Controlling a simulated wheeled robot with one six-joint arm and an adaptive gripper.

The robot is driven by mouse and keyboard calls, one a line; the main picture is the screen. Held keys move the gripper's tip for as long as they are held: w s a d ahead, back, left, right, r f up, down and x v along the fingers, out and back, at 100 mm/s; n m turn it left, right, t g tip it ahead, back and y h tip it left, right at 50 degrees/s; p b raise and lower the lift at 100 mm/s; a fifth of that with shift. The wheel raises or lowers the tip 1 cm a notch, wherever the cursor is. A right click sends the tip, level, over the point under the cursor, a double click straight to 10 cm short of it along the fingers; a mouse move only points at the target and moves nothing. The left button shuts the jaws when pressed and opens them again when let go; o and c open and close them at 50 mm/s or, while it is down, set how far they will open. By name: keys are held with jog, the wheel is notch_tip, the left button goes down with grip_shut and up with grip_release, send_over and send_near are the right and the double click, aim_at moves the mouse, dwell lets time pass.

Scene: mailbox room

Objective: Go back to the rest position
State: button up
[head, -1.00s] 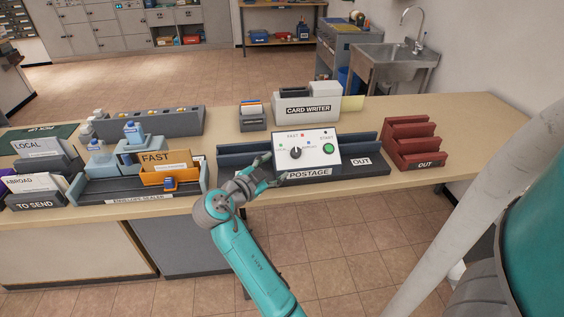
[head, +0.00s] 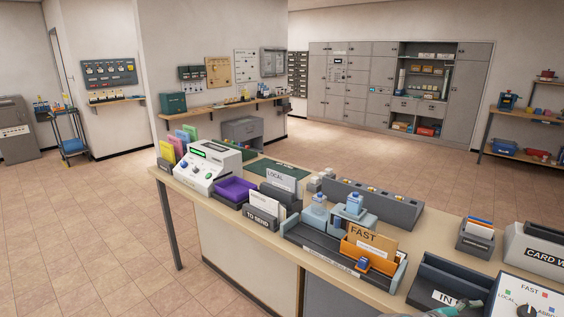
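Only a small teal and grey part of my gripper (head: 462,306) shows at the bottom right edge of the head view, in front of the grey tray marked IN. The rest of the arm is below the picture. I cannot see both fingertips, so I cannot tell whether it is open or shut, or whether it holds anything.
The long counter (head: 185,190) runs from left to bottom right. The tiled floor (head: 95,240) at left is clear.

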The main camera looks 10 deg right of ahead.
jog(key=s+a+f+n+t+y, duration=0.25)
jog(key=a+f+n+t, duration=0.5)
jog(key=f+n, duration=0.4)
jog(key=s+a+f+n+t+y, duration=0.3)
jog(key=s+a+f+n+y, duration=0.4)
jog(key=a, duration=0.4)
jog(key=s+a+f+n+t+y, duration=0.2)
jog(key=s+a+y, duration=0.1)
jog(key=s+a, duration=0.35)
jog(key=s+a+r+n+t+y, duration=0.1)
jog(key=s+a+r, duration=0.2)
jog(key=s+r, duration=0.2)
jog(key=s+a+r+n+t+y, duration=0.1)
jog(key=s+a+r+n+y, duration=0.1)
jog(key=s+r, duration=0.4)
jog(key=s+a, duration=0.1)
jog(key=s, duration=0.3)
jog(key=shift+s, duration=0.3)
